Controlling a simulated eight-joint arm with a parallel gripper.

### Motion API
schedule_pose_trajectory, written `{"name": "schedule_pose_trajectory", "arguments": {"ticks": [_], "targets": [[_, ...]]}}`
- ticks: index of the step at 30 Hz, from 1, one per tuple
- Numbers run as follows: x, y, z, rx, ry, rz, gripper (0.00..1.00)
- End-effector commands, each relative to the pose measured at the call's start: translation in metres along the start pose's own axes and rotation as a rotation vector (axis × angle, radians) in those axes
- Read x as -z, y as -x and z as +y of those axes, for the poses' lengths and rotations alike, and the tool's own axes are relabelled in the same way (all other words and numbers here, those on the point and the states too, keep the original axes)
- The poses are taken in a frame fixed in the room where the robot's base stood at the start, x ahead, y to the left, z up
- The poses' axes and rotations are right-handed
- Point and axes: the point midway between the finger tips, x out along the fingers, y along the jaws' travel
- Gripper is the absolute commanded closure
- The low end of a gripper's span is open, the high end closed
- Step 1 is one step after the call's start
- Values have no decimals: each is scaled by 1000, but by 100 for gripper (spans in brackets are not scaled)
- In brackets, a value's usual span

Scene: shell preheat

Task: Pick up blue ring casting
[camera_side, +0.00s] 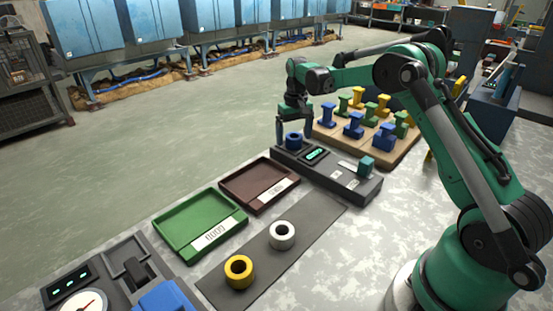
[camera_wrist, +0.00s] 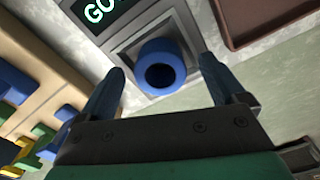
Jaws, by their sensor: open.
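My gripper (camera_side: 293,133) is open above and around the ring in the side view. In the wrist view my gripper (camera_wrist: 160,78) has one finger on each side of the ring, with visible gaps between. Part of the ring is hidden behind my fingers in the side view.
A lit display (camera_side: 315,154) and teal knob (camera_side: 365,165) are on the device. A wooden board (camera_side: 400,158) with several coloured castings stands behind. A brown tray (camera_side: 240,186) and green tray (camera_side: 180,237) are empty. Yellow (camera_side: 239,271) and white (camera_side: 282,235) rings lie on a grey mat (camera_side: 315,215).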

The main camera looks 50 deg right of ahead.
Motion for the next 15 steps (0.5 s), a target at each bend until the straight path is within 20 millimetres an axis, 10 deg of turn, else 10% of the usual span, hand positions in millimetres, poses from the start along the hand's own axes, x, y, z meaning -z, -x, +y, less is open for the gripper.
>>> {"name": "schedule_pose_trajectory", "arguments": {"ticks": [3, 12, 15], "targets": [[0, 0, 0, 0, 0, 0, 10], [0, 0, 0, 0, 0, 0, 95], [0, 0, 0, 0, 0, 0, 100]]}}
